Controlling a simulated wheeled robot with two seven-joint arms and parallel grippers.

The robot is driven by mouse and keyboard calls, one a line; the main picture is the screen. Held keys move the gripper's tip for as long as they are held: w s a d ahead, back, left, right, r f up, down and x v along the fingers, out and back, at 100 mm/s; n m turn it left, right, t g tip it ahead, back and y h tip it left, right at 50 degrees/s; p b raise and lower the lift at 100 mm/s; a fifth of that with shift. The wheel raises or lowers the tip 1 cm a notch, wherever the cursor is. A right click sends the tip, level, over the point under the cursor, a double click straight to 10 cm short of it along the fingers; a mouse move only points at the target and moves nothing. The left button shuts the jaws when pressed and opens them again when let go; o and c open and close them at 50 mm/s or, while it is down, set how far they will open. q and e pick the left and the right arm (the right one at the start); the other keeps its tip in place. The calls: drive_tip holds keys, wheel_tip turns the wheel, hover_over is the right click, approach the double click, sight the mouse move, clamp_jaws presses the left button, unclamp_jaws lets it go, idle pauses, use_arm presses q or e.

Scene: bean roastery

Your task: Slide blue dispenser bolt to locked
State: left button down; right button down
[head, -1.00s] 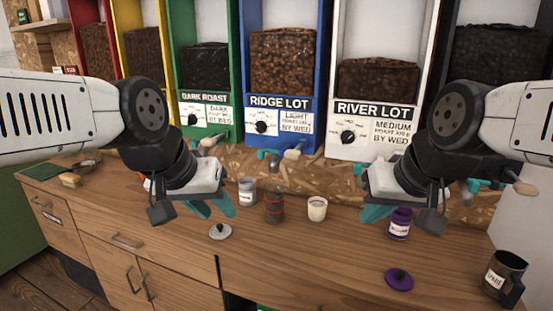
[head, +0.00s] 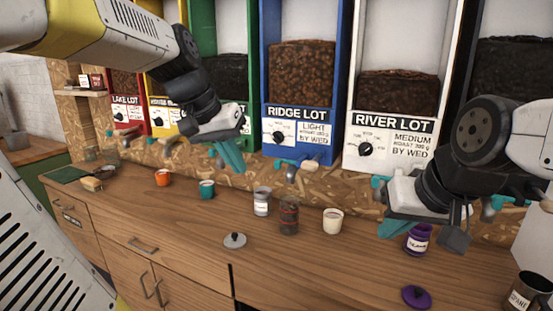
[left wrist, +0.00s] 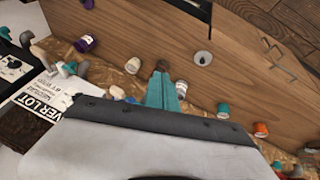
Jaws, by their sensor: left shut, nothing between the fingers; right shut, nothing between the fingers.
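The blue dispenser (head: 269,142), labelled RIDGE LOT, stands in the back row in the head view. Under its front is its spout area, with a small teal piece (head: 278,165) and a pale knob (head: 292,172). I cannot tell which of these is the bolt or how it is set. My left gripper (head: 230,155) is shut and empty, its teal fingers left of the spout and apart from it in the picture. The fingers also show in the left wrist view (left wrist: 163,92). My right gripper (head: 398,229) is shut and empty, in front of the white dispenser (head: 390,155).
The counter (head: 190,245) carries a grey lid (head: 235,241), a grey labelled jar (head: 262,201), a dark jar (head: 289,216), a cream cup (head: 333,220), a purple jar (head: 418,238) and a purple lid (head: 416,296). Red, yellow and green dispensers stand further left.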

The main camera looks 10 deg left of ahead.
sight(279, 162)
use_arm(q)
drive_tip(key=w+a+m+g+h, duration=0.1)
drive_tip(key=w+a, duration=0.2)
drive_tip(key=w, duration=0.6)
drive_tip(key=w+a+r+m+h, duration=0.1)
drive_tip(key=w+a, duration=0.3)
drive_tip(key=w, duration=0.6)
drive_tip(key=shift+w+r+m+g+h, duration=0.15)
drive_tip(key=shift+w+m+g+h, duration=0.2)
drive_tip(key=shift+m+h, duration=0.35)
drive_tip(key=shift+s+d, duration=0.1)
drive_tip(key=d+f, duration=0.8)
drive_tip(key=d, duration=0.1)
drive_tip(key=shift+w+d, duration=0.2)
drive_tip(key=shift+w, duration=0.2)
drive_tip(key=shift+s+d, duration=0.2)
drive_tip(key=shift+d, duration=0.45)
drive_tip(key=shift+s+d, duration=0.25)
drive_tip(key=shift+d, duration=0.4)
drive_tip(key=shift+s+d, duration=0.2)
drive_tip(key=shift+d, duration=0.45)
